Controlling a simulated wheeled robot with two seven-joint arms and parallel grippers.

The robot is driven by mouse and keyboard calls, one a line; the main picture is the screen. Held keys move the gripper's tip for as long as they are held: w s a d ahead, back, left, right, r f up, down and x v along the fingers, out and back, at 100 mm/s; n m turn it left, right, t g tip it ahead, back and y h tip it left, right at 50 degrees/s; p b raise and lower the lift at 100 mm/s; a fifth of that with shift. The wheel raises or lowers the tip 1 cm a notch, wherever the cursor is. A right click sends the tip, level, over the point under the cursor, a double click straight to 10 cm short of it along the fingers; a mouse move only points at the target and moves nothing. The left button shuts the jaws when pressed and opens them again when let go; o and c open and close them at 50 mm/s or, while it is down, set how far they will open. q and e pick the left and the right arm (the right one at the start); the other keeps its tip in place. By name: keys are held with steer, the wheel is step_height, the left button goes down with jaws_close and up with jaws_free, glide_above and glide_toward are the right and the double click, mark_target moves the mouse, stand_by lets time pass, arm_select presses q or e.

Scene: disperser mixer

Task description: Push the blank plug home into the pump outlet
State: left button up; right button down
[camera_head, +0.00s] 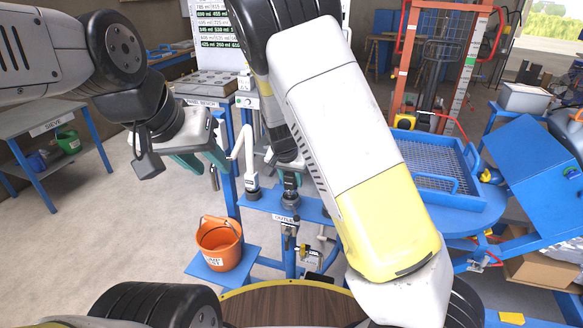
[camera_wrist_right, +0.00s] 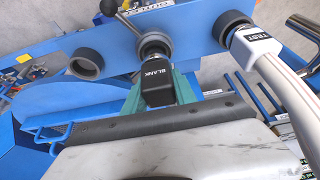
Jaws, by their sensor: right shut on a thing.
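The blank plug (camera_wrist_right: 158,88) is a black block lettered BLANK. My right gripper (camera_wrist_right: 158,92) has its green fingers shut on either side of it. The plug's far end meets a metallic fitting in the round grey pump outlet (camera_wrist_right: 153,43); how deep it sits I cannot tell. In the head view the outlet (camera_head: 290,200) stands on the blue bracket above its label, directly below my right gripper (camera_head: 288,168). My right arm covers much of the view there. My left gripper (camera_head: 203,160) hangs to the left, its teal fingers apart and empty.
A lever handle (camera_wrist_right: 127,22) sits beside the outlet. A grey ring port (camera_wrist_right: 88,64) is to its left and a white TEST hose fitting (camera_wrist_right: 253,46) to its right. An orange bucket (camera_head: 219,243) stands low left. A blue mesh tray (camera_head: 467,188) is right. The left floor is clear.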

mark_target(290, 175)
steer(key=shift+f, duration=1.15)
steer(key=c, duration=0.9)
jaws_free()
steer(key=shift+f, duration=0.1)
steer(key=v, duration=0.8)
